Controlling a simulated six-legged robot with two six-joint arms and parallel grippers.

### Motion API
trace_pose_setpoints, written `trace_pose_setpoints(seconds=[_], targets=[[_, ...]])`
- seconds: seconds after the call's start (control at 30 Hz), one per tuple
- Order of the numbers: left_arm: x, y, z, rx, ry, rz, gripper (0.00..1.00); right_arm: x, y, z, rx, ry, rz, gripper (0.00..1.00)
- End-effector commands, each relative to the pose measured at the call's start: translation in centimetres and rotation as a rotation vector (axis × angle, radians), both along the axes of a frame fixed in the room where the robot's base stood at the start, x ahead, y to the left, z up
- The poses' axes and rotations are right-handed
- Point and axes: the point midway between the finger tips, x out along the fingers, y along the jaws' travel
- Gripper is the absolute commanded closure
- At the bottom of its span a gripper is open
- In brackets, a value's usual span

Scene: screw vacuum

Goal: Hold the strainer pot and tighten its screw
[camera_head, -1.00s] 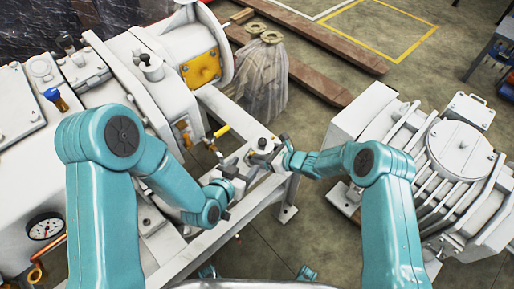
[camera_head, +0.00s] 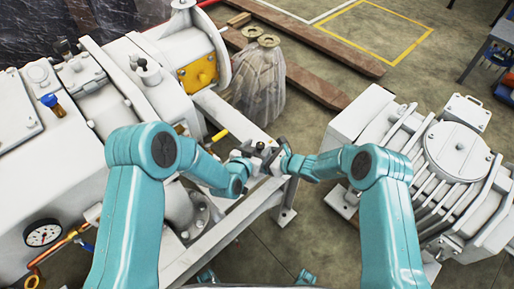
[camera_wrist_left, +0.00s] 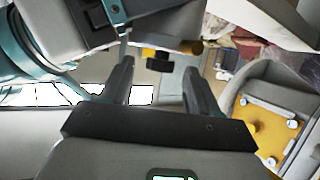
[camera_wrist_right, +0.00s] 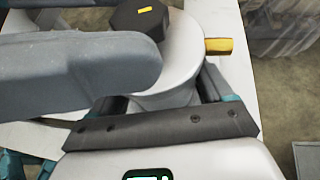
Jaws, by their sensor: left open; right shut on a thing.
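The strainer pot (camera_wrist_right: 185,60) is a white round body in the right wrist view. A black hexagonal screw (camera_wrist_right: 140,22) with a yellow mark stands on its top. My right gripper (camera_wrist_right: 165,98) is shut on the pot's body; it also shows in the head view (camera_head: 277,156). My left gripper (camera_head: 252,148) is open beside the pot's top. In the left wrist view, a dark knob-like piece, seemingly the screw (camera_wrist_left: 158,62), shows beyond and between the left gripper's open fingers (camera_wrist_left: 160,88). A grey finger-like part covers part of the pot in the right wrist view.
A large white machine (camera_head: 100,100) fills the left side, with a gauge (camera_head: 43,235) on it. A yellow handle (camera_head: 219,135) sits close to the pot. A finned white motor (camera_head: 440,170) stands on the right. A wrapped bundle (camera_head: 258,80) is behind.

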Motion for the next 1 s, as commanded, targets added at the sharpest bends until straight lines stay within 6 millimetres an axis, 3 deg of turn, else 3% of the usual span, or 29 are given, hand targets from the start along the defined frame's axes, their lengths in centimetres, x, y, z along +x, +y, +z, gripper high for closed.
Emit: trace_pose_setpoints(seconds=[0.07, 0.1, 0.27, 1.0], targets=[[-0.01, 0.0, 0.03, 0.0, 0.0, 0.0, 0.39, 0.05, 0.01, 0.11, 0.001, -0.002, 0.0, 0.37], [-0.02, 0.01, 0.03, 0.0, 0.0, 0.0, 0.46, 0.05, 0.01, 0.11, 0.001, -0.002, 0.0, 0.37], [-0.02, 0.02, 0.04, 0.0, -0.001, 0.0, 0.95, 0.05, 0.01, 0.11, 0.001, -0.002, 0.0, 0.37], [0.38, 0.62, 0.12, 0.0, -0.003, -0.258, 0.96, 0.01, 0.02, 0.06, 0.001, -0.001, 0.0, 0.37]])
